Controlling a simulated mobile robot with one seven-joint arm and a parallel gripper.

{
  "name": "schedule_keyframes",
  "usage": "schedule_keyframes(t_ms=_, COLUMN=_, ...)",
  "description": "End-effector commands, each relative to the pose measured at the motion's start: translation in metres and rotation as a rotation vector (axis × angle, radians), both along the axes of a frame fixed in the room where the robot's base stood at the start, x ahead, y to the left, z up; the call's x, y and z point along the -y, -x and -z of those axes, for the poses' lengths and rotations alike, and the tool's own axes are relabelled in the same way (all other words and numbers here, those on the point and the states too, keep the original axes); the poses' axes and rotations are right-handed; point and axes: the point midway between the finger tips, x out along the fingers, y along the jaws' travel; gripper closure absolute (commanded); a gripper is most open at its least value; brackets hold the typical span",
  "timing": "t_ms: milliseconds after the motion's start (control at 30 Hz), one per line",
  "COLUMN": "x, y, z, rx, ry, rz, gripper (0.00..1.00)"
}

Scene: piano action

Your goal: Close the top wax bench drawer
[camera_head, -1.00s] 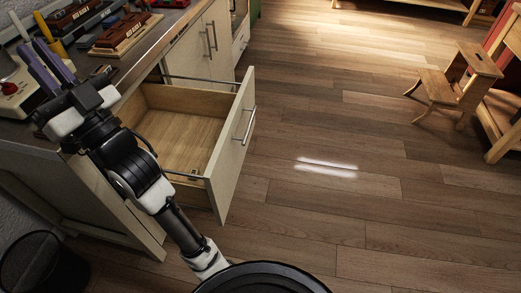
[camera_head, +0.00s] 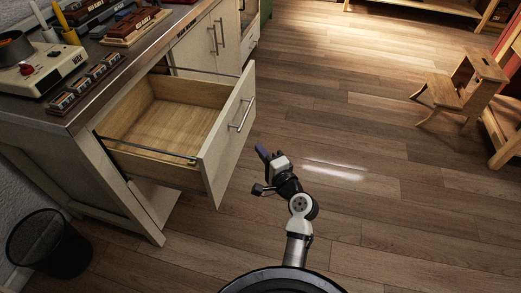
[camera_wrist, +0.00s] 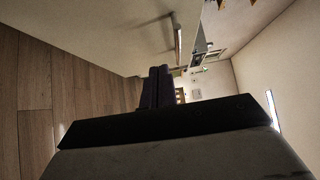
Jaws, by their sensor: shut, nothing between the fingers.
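The top wax bench drawer (camera_head: 228,137) is pulled well out of the bench, and its wooden inside looks empty. Its pale front carries a metal bar handle (camera_head: 241,115). My gripper (camera_head: 261,152) is shut and empty, on the outer side of the drawer front, to the right of it and apart from it in the head view. In the wrist view my gripper's purple fingers (camera_wrist: 155,87) lie together, with a pale panel and a bar handle (camera_wrist: 178,40) beyond them.
The bench top (camera_head: 80,110) holds a wax heater (camera_head: 40,72) and small dark blocks. A wire bin (camera_head: 48,245) stands at the lower left. A wooden step stool (camera_head: 460,90) stands at the right. The wooden floor between is clear.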

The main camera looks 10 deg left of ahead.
Motion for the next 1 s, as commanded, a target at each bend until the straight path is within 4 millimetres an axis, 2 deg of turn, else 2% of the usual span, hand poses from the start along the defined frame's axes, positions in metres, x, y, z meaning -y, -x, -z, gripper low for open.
schedule_keyframes(t_ms=100, x=-0.02, y=-0.02, z=-0.004, rx=0.003, ry=0.0, rz=-0.003, gripper=1.0)
schedule_keyframes(t_ms=333, x=-0.054, y=-0.053, z=-0.003, rx=0.002, ry=0.002, rz=-0.003, gripper=1.0)
schedule_keyframes(t_ms=433, x=-0.07, y=-0.051, z=-0.003, rx=0.001, ry=0.001, rz=-0.004, gripper=1.0)
schedule_keyframes(t_ms=600, x=-0.084, y=-0.052, z=-0.002, rx=0.002, ry=0.002, rz=0.0, gripper=1.0)
schedule_keyframes(t_ms=1000, x=-0.088, y=-0.052, z=-0.001, rx=0.003, ry=0.002, rz=0.0, gripper=1.0)
